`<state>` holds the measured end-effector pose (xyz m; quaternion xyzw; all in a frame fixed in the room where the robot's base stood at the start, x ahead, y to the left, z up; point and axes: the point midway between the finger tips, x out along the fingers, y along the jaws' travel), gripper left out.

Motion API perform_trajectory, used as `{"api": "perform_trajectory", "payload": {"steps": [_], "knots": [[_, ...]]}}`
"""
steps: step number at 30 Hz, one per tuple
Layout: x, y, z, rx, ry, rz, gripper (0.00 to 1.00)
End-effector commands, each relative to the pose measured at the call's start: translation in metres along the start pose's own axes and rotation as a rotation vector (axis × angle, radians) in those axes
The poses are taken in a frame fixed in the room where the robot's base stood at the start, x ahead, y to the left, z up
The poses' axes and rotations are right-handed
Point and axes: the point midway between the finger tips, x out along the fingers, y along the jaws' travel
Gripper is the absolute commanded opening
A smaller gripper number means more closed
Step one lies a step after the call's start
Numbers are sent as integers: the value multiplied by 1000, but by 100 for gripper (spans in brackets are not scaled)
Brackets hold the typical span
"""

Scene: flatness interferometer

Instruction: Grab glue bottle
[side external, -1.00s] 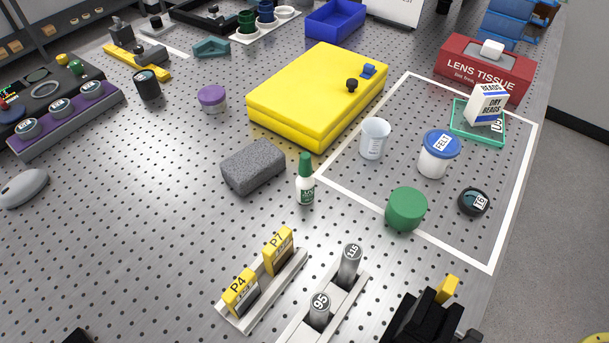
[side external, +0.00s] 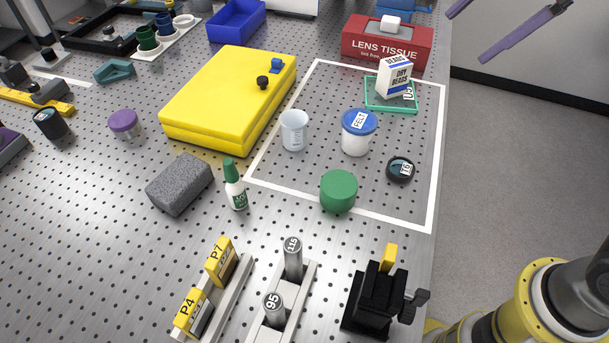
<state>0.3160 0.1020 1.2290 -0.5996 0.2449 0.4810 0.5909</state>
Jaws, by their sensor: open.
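The glue bottle (side external: 236,193) is small and white with a green cap and a green label. It stands upright on the perforated metal table, just right of the grey foam block (side external: 180,184) and left of the white outlined area. My gripper (side external: 467,37) shows only as two purple fingers at the top right edge, spread apart with nothing between them. It is well away from the bottle, and the rest of it is out of frame.
A green round container (side external: 338,191) stands right of the bottle. A yellow case (side external: 225,100) lies behind it. In front are rails with yellow P4 and P7 blocks (side external: 219,262) and grey cylinders (side external: 292,258). A black clamp (side external: 375,295) stands at front right.

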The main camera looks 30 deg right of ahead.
Motion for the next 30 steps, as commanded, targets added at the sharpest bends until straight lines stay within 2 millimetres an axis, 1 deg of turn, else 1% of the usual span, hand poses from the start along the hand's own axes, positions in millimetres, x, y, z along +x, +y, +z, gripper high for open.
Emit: {"api": "perform_trajectory", "payload": {"steps": [1, 3, 5, 6, 8, 9, 11, 12, 14, 15, 16, 18, 21, 24, 25, 28, 30], "knots": [[13, -22, 13, 60, -33, 25, 76], [30, -46, 31, 146, -70, 57, 76], [46, -64, 48, 210, -99, 88, 76], [59, -75, 60, 245, -116, 112, 76], [79, -88, 79, 290, -138, 150, 76], [94, -96, 93, 312, -150, 177, 76], [118, -104, 113, 336, -167, 219, 76], [135, -107, 127, 342, -175, 247, 76], [159, -109, 147, 336, -186, 285, 76], [176, -107, 159, 322, -191, 309, 76], [187, -106, 167, 311, -194, 326, 76], [211, -99, 183, 287, -194, 362, 76], [238, -84, 198, 262, -184, 412, 76], [252, -72, 207, 245, -178, 444, 76], [254, -70, 210, 241, -178, 447, 76], [262, -65, 214, 236, -179, 449, 76], [273, -60, 216, 237, -178, 450, 76]]}}
